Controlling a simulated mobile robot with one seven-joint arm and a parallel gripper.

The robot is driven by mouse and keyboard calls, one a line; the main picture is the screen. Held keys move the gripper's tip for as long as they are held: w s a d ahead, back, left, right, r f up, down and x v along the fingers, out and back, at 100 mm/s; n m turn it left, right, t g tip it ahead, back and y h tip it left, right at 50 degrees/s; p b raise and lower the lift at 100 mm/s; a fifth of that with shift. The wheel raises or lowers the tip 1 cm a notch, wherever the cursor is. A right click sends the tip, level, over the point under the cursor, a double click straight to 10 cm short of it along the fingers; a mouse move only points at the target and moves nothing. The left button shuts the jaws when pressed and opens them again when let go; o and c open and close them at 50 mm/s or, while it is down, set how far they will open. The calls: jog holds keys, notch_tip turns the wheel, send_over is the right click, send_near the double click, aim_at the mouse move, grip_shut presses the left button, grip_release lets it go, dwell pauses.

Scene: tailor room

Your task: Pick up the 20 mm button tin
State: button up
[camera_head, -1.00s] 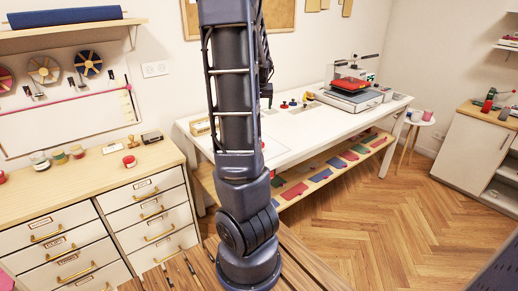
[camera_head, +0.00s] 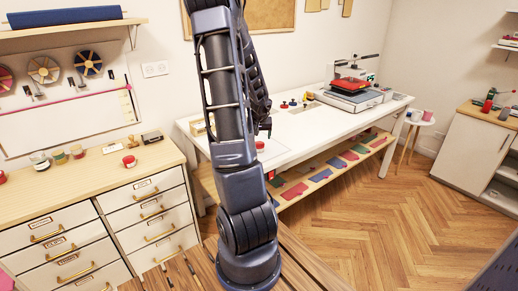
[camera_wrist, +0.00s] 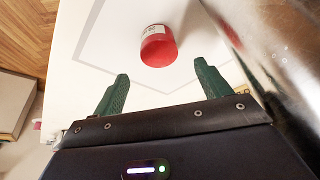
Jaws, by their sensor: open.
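A short round red tin with a white label (camera_wrist: 158,47) stands on the white table in the wrist view; I cannot read a size on it. It also shows as a small red patch beside my arm in the head view (camera_head: 260,146). My gripper (camera_wrist: 161,80) is open and empty, its two green fingers spread wide. The tin lies beyond the fingertips, roughly centred between them and apart from both. In the head view my gripper (camera_head: 265,128) is partly hidden behind my arm, above the table's left part.
Another red tin (camera_head: 129,161) and several jars stand on the drawer cabinet (camera_head: 80,190) at left. The white table (camera_head: 300,125) holds a heat press (camera_head: 352,88) and small coloured items. A shiny metallic surface (camera_wrist: 270,40) fills the wrist view's upper right.

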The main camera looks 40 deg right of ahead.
aim_at(259, 144)
jog(key=shift+f, duration=1.15)
jog(key=shift+x, duration=2.45)
jog(key=shift+c, duration=0.3)
jog(key=shift+r, duration=0.1)
jog(key=c, duration=1.1)
